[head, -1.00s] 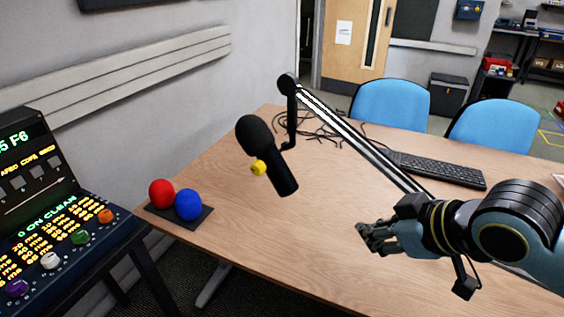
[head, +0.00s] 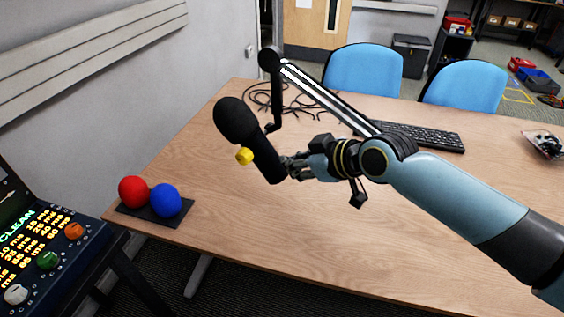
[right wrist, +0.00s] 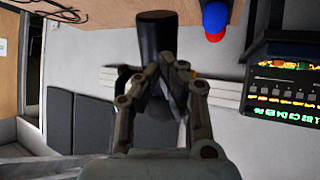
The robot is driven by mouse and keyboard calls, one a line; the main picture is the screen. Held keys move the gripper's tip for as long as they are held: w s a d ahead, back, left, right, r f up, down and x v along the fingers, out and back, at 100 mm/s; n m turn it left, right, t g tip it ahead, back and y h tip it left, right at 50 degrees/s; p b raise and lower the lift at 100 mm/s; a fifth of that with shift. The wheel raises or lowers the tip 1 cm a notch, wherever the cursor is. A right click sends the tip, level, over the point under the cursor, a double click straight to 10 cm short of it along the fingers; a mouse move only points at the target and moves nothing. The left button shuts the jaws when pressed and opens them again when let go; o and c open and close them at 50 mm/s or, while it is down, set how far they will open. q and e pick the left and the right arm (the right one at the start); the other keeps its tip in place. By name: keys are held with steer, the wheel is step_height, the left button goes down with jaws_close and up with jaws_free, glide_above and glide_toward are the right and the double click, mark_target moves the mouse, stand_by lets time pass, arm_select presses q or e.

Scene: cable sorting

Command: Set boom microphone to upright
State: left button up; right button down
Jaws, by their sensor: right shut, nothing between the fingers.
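The black boom microphone (head: 248,138) hangs tilted from its boom arm (head: 322,93) over the table, its round head up and to the left and its lower end down and to the right. A yellow knob (head: 244,156) sits on its side. My right gripper (head: 291,168) is at the lower end of the microphone body, close to it or touching; I cannot tell which. In the right wrist view its fingers (right wrist: 155,72) are closed together with the dark microphone body (right wrist: 158,35) just beyond them. My left gripper is not in view.
A red ball (head: 132,191) and a blue ball (head: 165,200) sit on a dark pad at the table's left edge. A control panel (head: 40,245) stands at the lower left. Cables (head: 300,106) and a keyboard (head: 420,136) lie farther back. The front of the table (head: 270,230) is clear.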

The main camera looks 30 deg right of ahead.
mark_target(279, 178)
steer(key=shift+x, duration=1.95)
steer(key=shift+f, duration=0.1)
steer(key=shift+f+b, duration=0.25)
steer(key=shift+b, duration=0.3)
steer(key=shift+a+f+t+y+b, duration=0.1)
steer(key=shift+f+t+y+b, duration=0.3)
steer(key=shift+b, duration=0.9)
steer(key=f+t+b, duration=0.1)
steer(key=b, duration=0.6)
steer(key=w+f+m+t+y+b, duration=0.1)
steer(key=t+b, duration=0.1)
steer(key=b, duration=0.5)
steer(key=a+f+t+b, duration=0.1)
steer(key=t+b, duration=0.1)
steer(key=b, duration=0.5)
steer(key=shift+w+f+y+b, duration=0.15)
steer(key=shift+w+y+b, duration=0.25)
steer(key=shift+w+a+r+m+t+b, duration=0.15)
steer(key=shift+t+b, duration=0.1)
steer(key=shift+b, duration=0.3)
steer(key=shift+d+r+m+t+b, duration=0.15)
steer(key=shift+t+b, duration=0.1)
steer(key=shift+b, duration=0.3)
steer(key=shift+a+f, duration=0.1)
